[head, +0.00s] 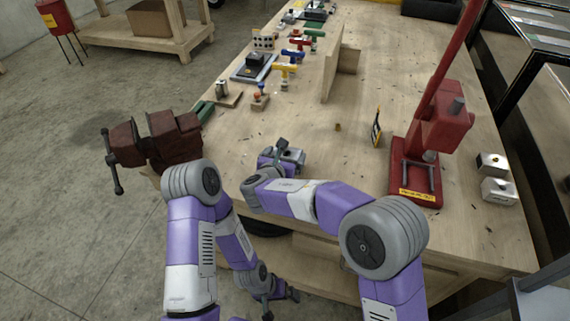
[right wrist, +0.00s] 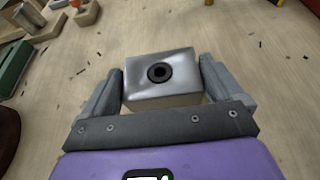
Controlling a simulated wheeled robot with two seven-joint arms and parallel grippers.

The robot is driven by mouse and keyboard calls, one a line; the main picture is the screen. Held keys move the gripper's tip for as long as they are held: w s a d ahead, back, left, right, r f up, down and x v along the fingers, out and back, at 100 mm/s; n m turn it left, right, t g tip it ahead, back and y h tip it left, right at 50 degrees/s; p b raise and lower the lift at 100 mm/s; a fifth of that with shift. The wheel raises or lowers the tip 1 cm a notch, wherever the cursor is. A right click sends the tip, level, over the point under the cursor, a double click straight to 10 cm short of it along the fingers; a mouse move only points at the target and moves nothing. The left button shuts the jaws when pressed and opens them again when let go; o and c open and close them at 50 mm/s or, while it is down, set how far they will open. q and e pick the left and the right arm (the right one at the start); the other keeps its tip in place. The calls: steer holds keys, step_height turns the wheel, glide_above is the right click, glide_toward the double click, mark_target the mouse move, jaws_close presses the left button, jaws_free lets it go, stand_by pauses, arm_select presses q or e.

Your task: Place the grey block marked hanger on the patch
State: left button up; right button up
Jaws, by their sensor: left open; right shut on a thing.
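A grey metal block (right wrist: 160,92) with a dark round hole in its top sits between the fingers of my right gripper (right wrist: 162,88) in the right wrist view. The gripper is shut on it, over the bench top. In the head view my right gripper (head: 284,154) is at the near part of the bench, partly hidden by its own wrist. No hanger marking is legible on the block. My left gripper (head: 282,300) is open and empty, low beside the bench's front edge. I cannot make out a patch for certain in either view.
A red press (head: 430,140) stands on the right of the wooden bench (head: 330,190), with two metal blocks (head: 497,190) beside it. A dark red vise (head: 150,140) is at the left edge. An upright wooden board (head: 333,70) and several coloured tools stand further back.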

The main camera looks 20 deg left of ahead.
step_height(320, 180, down, 2)
steer(key=shift+w+f, duration=0.1)
steer(key=shift+f+b, duration=0.15)
steer(key=shift+b, duration=0.25)
steer(key=o, duration=1.1)
steer(key=shift+c, duration=0.2)
